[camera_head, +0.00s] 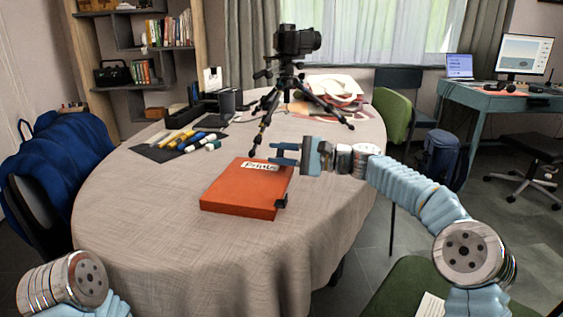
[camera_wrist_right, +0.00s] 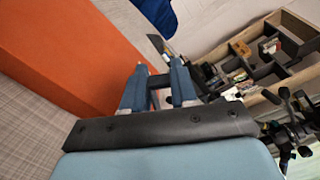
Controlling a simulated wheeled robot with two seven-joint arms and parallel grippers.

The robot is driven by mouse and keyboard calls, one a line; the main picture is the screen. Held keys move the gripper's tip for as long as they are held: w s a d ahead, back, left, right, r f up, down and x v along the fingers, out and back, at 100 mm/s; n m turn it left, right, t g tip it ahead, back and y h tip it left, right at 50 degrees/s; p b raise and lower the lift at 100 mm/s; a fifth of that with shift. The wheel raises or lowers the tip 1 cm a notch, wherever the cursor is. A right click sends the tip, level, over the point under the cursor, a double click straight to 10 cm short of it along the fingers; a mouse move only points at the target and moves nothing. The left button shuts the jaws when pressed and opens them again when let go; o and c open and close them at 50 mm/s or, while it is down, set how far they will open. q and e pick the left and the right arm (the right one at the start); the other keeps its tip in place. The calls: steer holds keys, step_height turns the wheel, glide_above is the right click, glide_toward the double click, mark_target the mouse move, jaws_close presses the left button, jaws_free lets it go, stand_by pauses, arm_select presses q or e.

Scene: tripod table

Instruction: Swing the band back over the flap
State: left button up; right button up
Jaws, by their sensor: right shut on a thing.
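An orange box-like folder (camera_head: 245,190) with a white label (camera_head: 261,167) lies flat near the table's front right; its orange side fills the upper left of the right wrist view (camera_wrist_right: 75,50). A small black piece (camera_head: 281,203) sits at its front right edge. My right gripper (camera_head: 284,154) is at the folder's far right corner, fingers pointing left. The flap cannot be made out. My left gripper is outside the view.
A camera on a black tripod (camera_head: 290,75) stands behind the folder, its legs close to my right gripper. Several markers on a dark mat (camera_head: 160,150) lie to the left. The cloth-covered table (camera_head: 140,225) is bare at front left.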

steer(key=shift+s+a+f+n+b, duration=0.1)
steer(key=shift+s+f+n+b, duration=0.4)
steer(key=shift+n+b, duration=0.6)
steer(key=shift+w, duration=0.1)
steer(key=o, duration=0.7)
steer(key=shift+f, duration=0.1)
